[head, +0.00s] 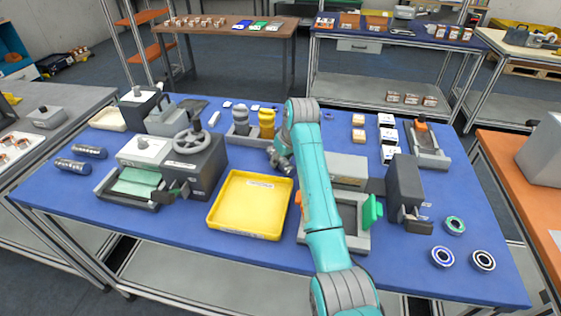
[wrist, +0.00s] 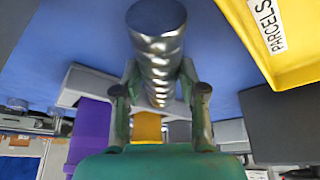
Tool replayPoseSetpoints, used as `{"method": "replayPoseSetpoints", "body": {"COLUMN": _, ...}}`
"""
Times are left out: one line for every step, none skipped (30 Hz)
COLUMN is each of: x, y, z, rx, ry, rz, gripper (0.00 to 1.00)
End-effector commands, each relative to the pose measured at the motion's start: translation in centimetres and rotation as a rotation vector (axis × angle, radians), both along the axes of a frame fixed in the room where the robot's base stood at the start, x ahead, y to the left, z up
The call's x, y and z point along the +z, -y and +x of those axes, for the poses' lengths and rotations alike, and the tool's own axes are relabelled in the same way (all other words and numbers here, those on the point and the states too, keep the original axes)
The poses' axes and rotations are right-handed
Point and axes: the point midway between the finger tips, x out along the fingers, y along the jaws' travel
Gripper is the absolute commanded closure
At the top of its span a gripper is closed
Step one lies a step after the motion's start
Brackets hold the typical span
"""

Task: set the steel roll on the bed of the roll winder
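The steel roll (wrist: 158,50) is a shiny, ribbed cylinder in the wrist view. It lies between the two fingers of my gripper (wrist: 159,88), which appear closed on its sides. Its round end faces the camera. In the head view my gripper (head: 281,160) is above the blue table, behind the yellow tray, partly hidden by my teal arm; the roll is hard to make out there. The machine with a handwheel (head: 193,141) and a low green bed (head: 135,184), at the table's left, looks like the roll winder. My gripper is to its right, well apart.
A yellow tray (head: 222,221) stands between the winder and my arm. Two dark rolls (head: 88,151) lie at the far left. A grey frame with a green part (head: 371,210) stands right of my arm.

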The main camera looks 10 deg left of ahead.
Motion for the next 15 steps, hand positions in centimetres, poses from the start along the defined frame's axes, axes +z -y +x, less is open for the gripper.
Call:
{"method": "replayPoseSetpoints", "body": {"x": 0.0, "y": 0.0, "z": 0.0, "rx": 0.000, "ry": 0.000, "rz": 0.000, "gripper": 0.89}}
{"method": "replayPoseSetpoints", "body": {"x": 0.0, "y": 0.0, "z": 0.0, "rx": 0.000, "ry": 0.000, "rz": 0.000, "gripper": 0.97}}
{"method": "replayPoseSetpoints", "body": {"x": 0.0, "y": 0.0, "z": 0.0, "rx": 0.000, "ry": 0.000, "rz": 0.000, "gripper": 1.00}}
{"method": "replayPoseSetpoints", "body": {"x": 0.1, "y": 0.0, "z": 0.0, "rx": 0.000, "ry": 0.001, "rz": 0.001, "gripper": 1.00}}
{"method": "replayPoseSetpoints", "body": {"x": 0.1, "y": 0.0, "z": 0.0, "rx": 0.000, "ry": 0.001, "rz": 0.001, "gripper": 1.00}}
{"method": "replayPoseSetpoints", "body": {"x": 0.1, "y": 0.0, "z": 0.0, "rx": 0.000, "ry": 0.001, "rz": 0.001, "gripper": 1.00}}
{"method": "replayPoseSetpoints", "body": {"x": 0.1, "y": 0.0, "z": 0.0, "rx": 0.000, "ry": 0.001, "rz": 0.001, "gripper": 1.00}}
{"method": "replayPoseSetpoints", "body": {"x": 0.1, "y": 0.0, "z": 0.0, "rx": 0.000, "ry": 0.001, "rz": 0.001, "gripper": 1.00}}
{"method": "replayPoseSetpoints", "body": {"x": 0.1, "y": 0.0, "z": 0.0, "rx": 0.000, "ry": 0.001, "rz": 0.001, "gripper": 1.00}}
{"method": "replayPoseSetpoints", "body": {"x": 0.1, "y": 0.0, "z": 0.0, "rx": 0.000, "ry": 0.001, "rz": 0.001, "gripper": 1.00}}
{"method": "replayPoseSetpoints", "body": {"x": 0.2, "y": 0.0, "z": 0.0, "rx": 0.000, "ry": 0.001, "rz": 0.001, "gripper": 1.00}}
{"method": "replayPoseSetpoints", "body": {"x": 0.5, "y": 0.0, "z": 0.0, "rx": 0.001, "ry": 0.002, "rz": 0.000, "gripper": 1.00}}
{"method": "replayPoseSetpoints", "body": {"x": 0.7, "y": 0.0, "z": 0.1, "rx": 0.001, "ry": 0.003, "rz": 0.001, "gripper": 1.00}}
{"method": "replayPoseSetpoints", "body": {"x": 1.0, "y": 0.0, "z": 0.1, "rx": 0.001, "ry": 0.003, "rz": 0.001, "gripper": 1.00}}
{"method": "replayPoseSetpoints", "body": {"x": 1.5, "y": 0.0, "z": 0.1, "rx": 0.001, "ry": 0.003, "rz": 0.001, "gripper": 1.00}}
